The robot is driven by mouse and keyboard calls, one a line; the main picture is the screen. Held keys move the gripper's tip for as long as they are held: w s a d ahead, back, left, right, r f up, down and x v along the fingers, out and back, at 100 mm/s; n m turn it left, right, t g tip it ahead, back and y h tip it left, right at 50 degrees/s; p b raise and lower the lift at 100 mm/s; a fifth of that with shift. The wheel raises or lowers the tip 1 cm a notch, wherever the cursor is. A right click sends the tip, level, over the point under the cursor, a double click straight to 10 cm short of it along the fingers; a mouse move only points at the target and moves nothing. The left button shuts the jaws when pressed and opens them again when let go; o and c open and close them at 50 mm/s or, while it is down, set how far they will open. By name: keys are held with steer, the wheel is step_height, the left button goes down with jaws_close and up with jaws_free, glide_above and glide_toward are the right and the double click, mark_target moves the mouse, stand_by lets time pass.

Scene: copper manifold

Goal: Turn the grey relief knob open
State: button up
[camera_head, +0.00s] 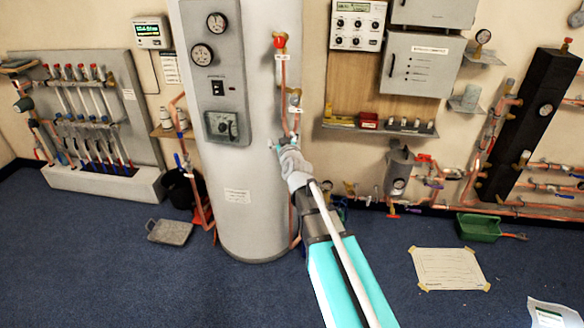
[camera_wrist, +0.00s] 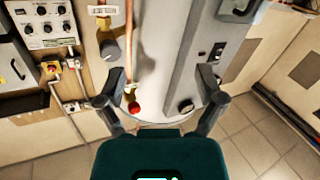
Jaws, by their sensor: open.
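The grey relief knob (camera_wrist: 109,48) shows in the wrist view, beyond and just left of my left fingertip, beside a copper pipe. In the head view the same knob (camera_head: 295,92) appears small on the pipework at the tank's right side. My gripper (camera_wrist: 161,78) is open, with nothing between its fingers. The knob is outside the gap between the fingers, and I see no clear contact. In the head view my gripper (camera_head: 285,152) is below the knob, in front of the tank's right side, and its fingers partly overlap in that picture.
A red knob (camera_head: 280,42) sits higher on the same pipe; it shows low in the wrist view (camera_wrist: 134,108). The grey tank (camera_head: 245,190) stands close behind. A shelf (camera_head: 345,124) and control box (camera_head: 420,65) are to the right. The blue floor in front has free room.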

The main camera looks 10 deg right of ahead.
steer(key=s+f+g+p, duration=0.1)
steer(key=s+g+p, duration=0.3)
steer(key=s+g, duration=0.1)
steer(key=s+d+f+g+p, duration=0.1)
steer(key=s+f+g+p, duration=0.1)
steer(key=s+g+p, duration=0.3)
steer(key=s, duration=0.3)
steer(key=shift+s+d+f+m+y, duration=0.2)
steer(key=shift+d+f+m+y, duration=0.05)
steer(key=shift+m+y, duration=0.05)
stand_by(0.6)
steer(key=s+d+f+m+g+h, duration=0.1)
steer(key=s+d+f+g, duration=0.1)
steer(key=s, duration=0.6)
steer(key=s+d+f+m+g+h, duration=0.1)
steer(key=s+d+f+m+g, duration=0.1)
steer(key=s+g, duration=0.3)
steer(key=s+d, duration=0.1)
steer(key=s, duration=0.2)
steer(key=shift+s+d+f+g, duration=0.15)
steer(key=shift+s+d+g, duration=0.05)
steer(key=shift+d+g, duration=0.1)
